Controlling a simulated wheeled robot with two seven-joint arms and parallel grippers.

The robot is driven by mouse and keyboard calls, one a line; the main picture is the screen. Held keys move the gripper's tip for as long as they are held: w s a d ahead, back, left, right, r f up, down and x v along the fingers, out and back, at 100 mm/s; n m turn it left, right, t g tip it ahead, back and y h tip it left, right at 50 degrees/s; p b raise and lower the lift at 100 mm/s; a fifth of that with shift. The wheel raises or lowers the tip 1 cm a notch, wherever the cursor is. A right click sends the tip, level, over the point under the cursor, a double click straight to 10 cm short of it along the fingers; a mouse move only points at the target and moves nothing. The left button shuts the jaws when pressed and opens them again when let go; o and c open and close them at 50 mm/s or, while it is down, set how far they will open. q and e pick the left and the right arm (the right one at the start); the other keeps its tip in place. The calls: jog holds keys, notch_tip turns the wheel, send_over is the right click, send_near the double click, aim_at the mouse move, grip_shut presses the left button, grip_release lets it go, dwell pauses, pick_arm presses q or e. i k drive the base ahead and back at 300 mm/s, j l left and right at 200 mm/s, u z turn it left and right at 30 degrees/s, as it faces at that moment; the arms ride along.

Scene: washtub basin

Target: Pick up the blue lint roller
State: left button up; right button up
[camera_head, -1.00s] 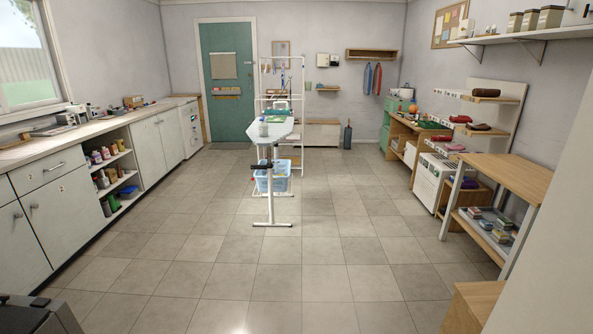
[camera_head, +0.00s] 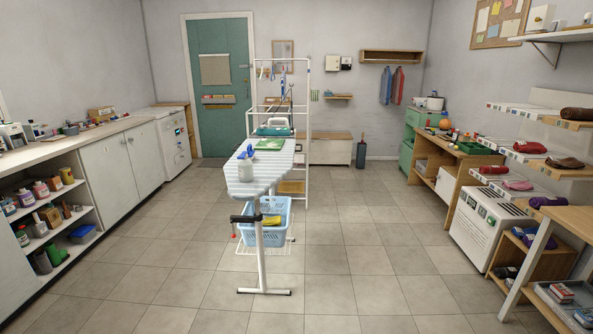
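I cannot make out the blue lint roller for certain in the head view. The items there are too small to tell apart fully. Neither of my grippers shows in the view.
A blue basket (camera_head: 281,228) with something yellow sits under the board. A long counter (camera_head: 70,150) with open shelves runs along the left. A white appliance (camera_head: 487,230) and stepped shelves stand at the right. Bare tiled floor (camera_head: 360,270) lies either side of the board.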

aim_at(251, 153)
jog(key=i+l+u, duration=0.2)
jog(key=i, duration=0.2)
jog(key=i+u, duration=0.25)
jog(key=i, duration=0.2)
